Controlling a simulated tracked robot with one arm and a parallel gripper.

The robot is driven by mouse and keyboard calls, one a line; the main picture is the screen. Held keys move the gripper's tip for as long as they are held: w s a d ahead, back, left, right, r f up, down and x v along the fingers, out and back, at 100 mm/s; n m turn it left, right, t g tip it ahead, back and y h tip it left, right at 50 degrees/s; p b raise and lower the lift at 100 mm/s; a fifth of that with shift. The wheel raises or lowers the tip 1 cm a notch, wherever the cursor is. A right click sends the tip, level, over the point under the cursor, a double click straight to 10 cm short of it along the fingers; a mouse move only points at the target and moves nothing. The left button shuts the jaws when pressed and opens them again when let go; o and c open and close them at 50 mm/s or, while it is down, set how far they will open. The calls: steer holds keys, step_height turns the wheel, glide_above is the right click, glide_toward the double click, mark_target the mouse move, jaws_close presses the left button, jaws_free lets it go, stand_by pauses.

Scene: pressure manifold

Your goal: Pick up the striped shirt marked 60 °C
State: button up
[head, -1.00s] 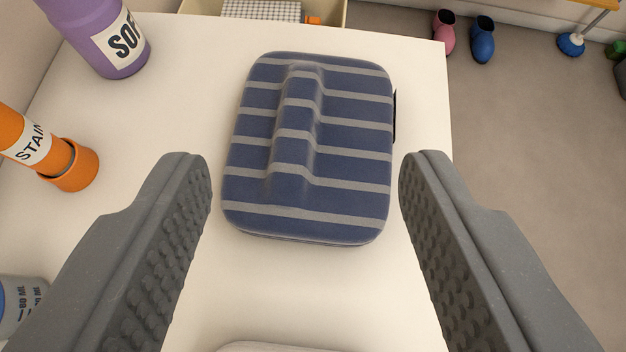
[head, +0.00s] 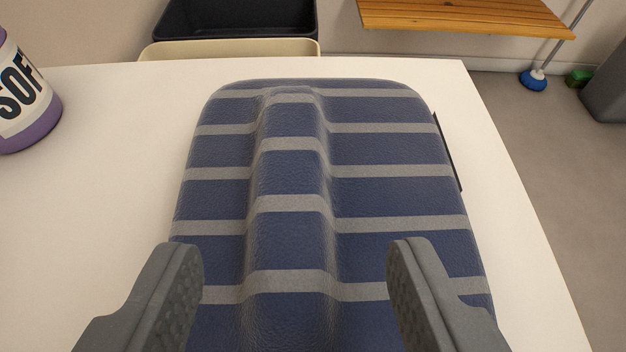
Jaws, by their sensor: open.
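The folded shirt (head: 385,195), dark blue with grey stripes, lies flat on the white table (head: 110,170) in the middle of the head view. A raised ridge runs along it from front to back. A thin dark tag edge shows at its right side, but no 60 °C mark is readable. My gripper (head: 295,255) is open and empty. Its two fingers are over the near part of the shirt, one on each side of the ridge. I cannot tell whether they touch the cloth. The shirt's near end is out of the frame.
A purple bottle (head: 40,125) labelled SOF stands at the left edge. Behind the table are a cream bin (head: 165,50) and a black bin (head: 235,18). A wooden bench (head: 465,15) stands at the back right. The table's right edge is close to the shirt.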

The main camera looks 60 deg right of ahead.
mark_target(285, 173)
steer(key=b+x, duration=0.1)
steer(key=x, duration=0.3)
steer(key=shift+w+a+r, duration=0.1)
steer(key=shift+w+r, duration=0.05)
steer(key=shift+w, duration=0.05)
steer(key=shift+w+d+f, duration=0.25)
steer(key=shift+w+d, duration=0.1)
steer(key=shift+d, duration=0.2)
steer(key=shift+c, duration=0.3)
jaws_close()
steer(key=shift+r, duration=0.15)
